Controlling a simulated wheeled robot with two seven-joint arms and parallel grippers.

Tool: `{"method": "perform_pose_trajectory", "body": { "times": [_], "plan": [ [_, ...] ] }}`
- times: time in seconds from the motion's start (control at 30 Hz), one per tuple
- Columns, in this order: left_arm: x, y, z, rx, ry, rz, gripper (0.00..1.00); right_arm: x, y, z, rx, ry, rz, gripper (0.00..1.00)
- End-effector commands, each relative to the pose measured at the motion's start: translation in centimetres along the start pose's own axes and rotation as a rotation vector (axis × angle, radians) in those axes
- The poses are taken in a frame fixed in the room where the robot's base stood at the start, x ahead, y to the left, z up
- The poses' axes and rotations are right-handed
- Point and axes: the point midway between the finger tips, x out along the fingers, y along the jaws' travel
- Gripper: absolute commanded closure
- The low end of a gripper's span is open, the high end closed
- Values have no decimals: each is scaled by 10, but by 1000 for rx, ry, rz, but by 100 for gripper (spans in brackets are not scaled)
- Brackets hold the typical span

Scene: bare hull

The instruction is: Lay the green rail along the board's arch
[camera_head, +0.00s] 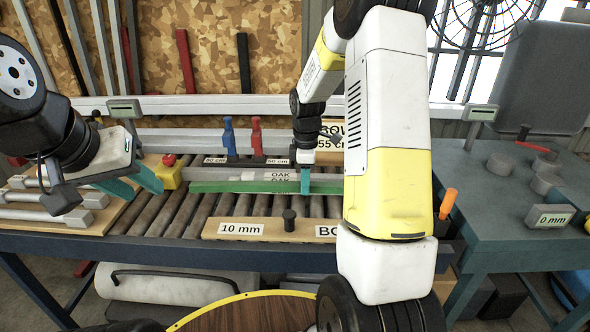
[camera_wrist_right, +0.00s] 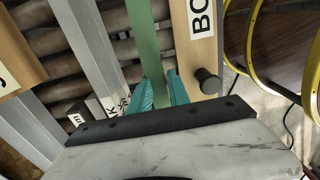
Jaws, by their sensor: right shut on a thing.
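The green rail (camera_head: 255,187) lies straight across the rollers, in front of the grey bars labelled OAK. My right gripper (camera_head: 306,180) is shut on it near its right part. In the right wrist view, the teal fingers (camera_wrist_right: 160,92) stand on both sides of the green rail (camera_wrist_right: 143,35). A brown wooden surface (camera_head: 245,316) with a curved yellow rim shows at the bottom; it may be the board, mostly cut off by the frame and my right arm. My left gripper (camera_head: 132,187) is open and empty at the left, its teal fingers apart.
A wooden strip (camera_head: 270,231) labelled 10 mm, with a black knob, lies in front of the rail. Blue (camera_head: 229,137) and red (camera_head: 256,136) clamps stand behind it. A yellow box (camera_head: 168,176) with a red button is near my left gripper. A side table (camera_head: 500,215) is right.

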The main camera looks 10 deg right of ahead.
Motion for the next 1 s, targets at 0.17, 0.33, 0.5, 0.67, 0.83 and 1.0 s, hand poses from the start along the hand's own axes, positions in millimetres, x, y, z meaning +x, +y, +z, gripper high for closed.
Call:
{"method": "perform_pose_trajectory", "body": {
  "times": [0.17, 0.33, 0.5, 0.67, 0.83, 1.0],
  "plan": [
    [0, 0, 0, 0, 0, 0, 64, 13, 0, 0, 0, 0, -1, 100],
    [0, 0, 0, 0, 0, 0, 64, 26, 0, 0, 0, -1, -1, 100],
    [0, 0, 0, 0, 0, 0, 64, 40, 0, 0, 0, -1, -1, 100],
    [0, 0, 0, 0, 0, 0, 64, 53, 0, 0, 0, 0, -1, 100],
    [0, 0, 0, 0, 0, 0, 64, 66, 0, 0, -1, -1, 0, 100],
    [0, 0, 0, 0, 0, 0, 64, 75, 0, 0, 0, -1, -1, 100]
  ]
}}
